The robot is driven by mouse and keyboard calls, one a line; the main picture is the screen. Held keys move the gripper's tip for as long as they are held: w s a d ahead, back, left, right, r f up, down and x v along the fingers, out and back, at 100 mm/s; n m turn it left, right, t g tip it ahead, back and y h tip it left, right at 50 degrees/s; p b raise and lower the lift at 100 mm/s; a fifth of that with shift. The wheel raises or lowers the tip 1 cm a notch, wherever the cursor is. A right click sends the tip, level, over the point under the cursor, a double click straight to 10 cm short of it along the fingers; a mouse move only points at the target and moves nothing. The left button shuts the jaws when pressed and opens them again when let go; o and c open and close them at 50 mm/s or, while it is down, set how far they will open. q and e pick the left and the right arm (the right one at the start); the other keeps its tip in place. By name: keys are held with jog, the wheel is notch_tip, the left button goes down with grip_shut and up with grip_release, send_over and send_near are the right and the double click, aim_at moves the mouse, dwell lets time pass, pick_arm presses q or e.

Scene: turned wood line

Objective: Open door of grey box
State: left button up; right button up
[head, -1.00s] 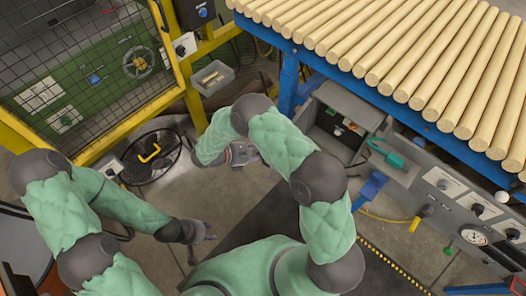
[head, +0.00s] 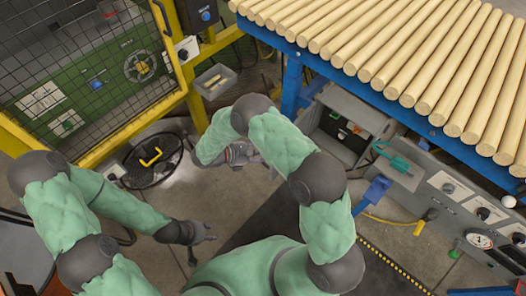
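The grey box (head: 352,107) stands under the roller table, right of the blue table leg. Its front looks open onto a dark inside (head: 338,127) with small green and red items; I cannot tell its door apart from its panels. My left gripper (head: 204,248) is low over the floor at centre left, well apart from the box, with its fingers spread and nothing between them. My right gripper (head: 247,154) is left of the box and apart from it, partly hidden by my forearm; its fingers are too small to read.
A table of wooden rods (head: 400,45) on a blue frame overhangs the box. A grey control panel (head: 460,205) with knobs and a gauge stands at the right. A yellow mesh guard (head: 100,75) and a grey bin (head: 215,80) are at the left.

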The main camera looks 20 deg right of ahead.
jog(key=shift+a, duration=0.15)
jog(key=v, duration=1.1)
jog(key=shift+a, duration=0.4)
jog(key=shift+r, duration=0.1)
jog(key=s+d+f+m+y+p, duration=0.1)
jog(key=s+f+m+y, duration=1.5)
jog(key=m, duration=0.4)
jog(key=s+y, duration=0.1)
jog(key=s, duration=0.1)
jog(key=shift+s+d+t, duration=0.3)
jog(key=shift+t, duration=0.1)
